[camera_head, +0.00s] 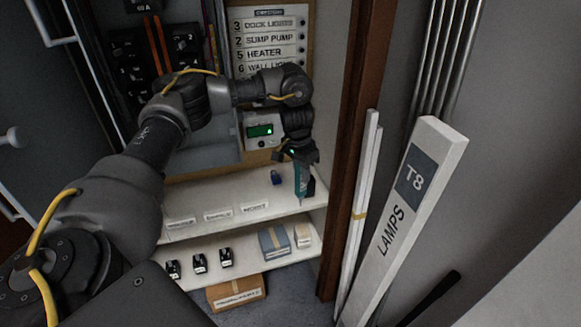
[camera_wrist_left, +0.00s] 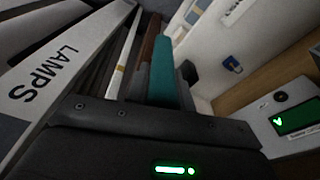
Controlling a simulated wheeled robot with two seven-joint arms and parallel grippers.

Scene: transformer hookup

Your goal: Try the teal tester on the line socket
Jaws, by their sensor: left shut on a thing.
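The teal tester (camera_head: 301,181) points downward, tip low, above the upper shelf's right end. My left gripper (camera_head: 299,158) is shut on its upper part. In the left wrist view the tester (camera_wrist_left: 164,72) shows as a teal block at my left gripper (camera_wrist_left: 164,92). A box with a green lit screen (camera_head: 260,130) is on the wall just left of the gripper; its screen also shows in the left wrist view (camera_wrist_left: 300,117). I cannot make out which thing is the line socket. My right gripper is not in view.
A small blue object (camera_head: 276,177) lies on the labelled upper shelf (camera_head: 195,196). Small black devices (camera_head: 199,262) and boxes stand on the lower shelf. A brown post (camera_head: 350,150) and a tall lamp carton (camera_head: 405,215) stand at right. My left arm covers part of the breaker panel (camera_head: 130,60).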

